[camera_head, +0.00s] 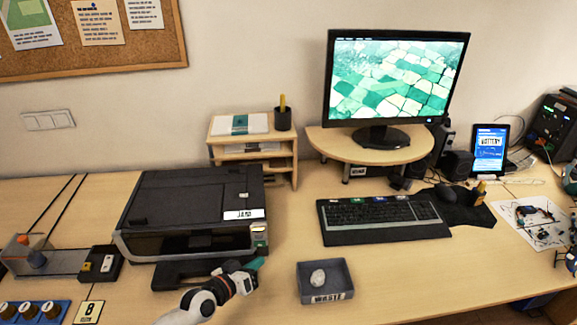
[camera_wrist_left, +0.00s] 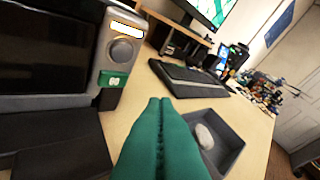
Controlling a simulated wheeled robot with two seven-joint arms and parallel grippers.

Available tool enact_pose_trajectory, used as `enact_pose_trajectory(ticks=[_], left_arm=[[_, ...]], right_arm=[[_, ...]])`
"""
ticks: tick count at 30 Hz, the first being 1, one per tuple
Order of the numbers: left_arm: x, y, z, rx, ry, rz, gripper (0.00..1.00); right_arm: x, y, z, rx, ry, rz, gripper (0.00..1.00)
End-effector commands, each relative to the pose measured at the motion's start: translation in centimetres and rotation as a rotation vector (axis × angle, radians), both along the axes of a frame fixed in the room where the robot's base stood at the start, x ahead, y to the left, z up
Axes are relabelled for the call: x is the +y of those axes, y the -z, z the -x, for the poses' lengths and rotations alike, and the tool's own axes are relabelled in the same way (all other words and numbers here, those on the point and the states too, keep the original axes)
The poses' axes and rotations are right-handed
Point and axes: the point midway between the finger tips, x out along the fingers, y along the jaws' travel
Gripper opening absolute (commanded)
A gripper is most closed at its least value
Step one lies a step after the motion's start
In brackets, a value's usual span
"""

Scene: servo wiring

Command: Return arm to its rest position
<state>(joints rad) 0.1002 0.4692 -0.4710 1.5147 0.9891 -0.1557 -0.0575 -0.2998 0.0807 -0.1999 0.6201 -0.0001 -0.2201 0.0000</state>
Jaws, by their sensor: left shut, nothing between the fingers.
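My left gripper (camera_head: 257,264) has green fingers and comes in from the lower left in the head view. It is in front of the black printer (camera_head: 190,205), beside its output tray and left of the waste bin. In the left wrist view its two green fingers (camera_wrist_left: 160,103) lie together with nothing between them. My right gripper does not show in either view.
The grey waste bin (camera_head: 327,296) holds a crumpled white ball (camera_head: 318,278). The keyboard (camera_head: 382,214) lies behind it, below the monitor (camera_head: 395,78). A switch box (camera_head: 103,263) stands left of the printer. The desk right of the bin is clear.

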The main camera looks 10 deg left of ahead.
Motion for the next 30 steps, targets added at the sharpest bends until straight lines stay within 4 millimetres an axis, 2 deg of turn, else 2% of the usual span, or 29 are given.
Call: enact_pose_trajectory(ticks=[2,5,8,9,12,15,18,30], left_arm=[[-0.3,0.0,0.3,0.005,0.008,-0.002,0.0],[-2.1,0.3,2.0,0.035,0.058,-0.023,0.0],[-4.9,0.6,5.9,0.101,0.15,-0.083,0.0],[-5.9,0.7,7.9,0.135,0.189,-0.121,0.0],[-6.9,0.6,12.9,0.237,0.251,-0.24,0.0],[-6.0,0.3,16.7,0.335,0.258,-0.351,0.0],[-4.5,-0.1,19.6,0.42,0.24,-0.434,0.0],[1.5,-2.5,28.0,0.701,0.101,-0.625,0.0]], right_arm=[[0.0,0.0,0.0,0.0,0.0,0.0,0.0],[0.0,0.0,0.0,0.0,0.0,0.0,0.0],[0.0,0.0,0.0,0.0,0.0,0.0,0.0],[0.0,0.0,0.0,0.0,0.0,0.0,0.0],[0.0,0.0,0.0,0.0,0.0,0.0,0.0],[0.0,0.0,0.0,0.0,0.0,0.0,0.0],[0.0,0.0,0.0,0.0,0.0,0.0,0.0],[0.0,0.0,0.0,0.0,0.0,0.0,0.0]])
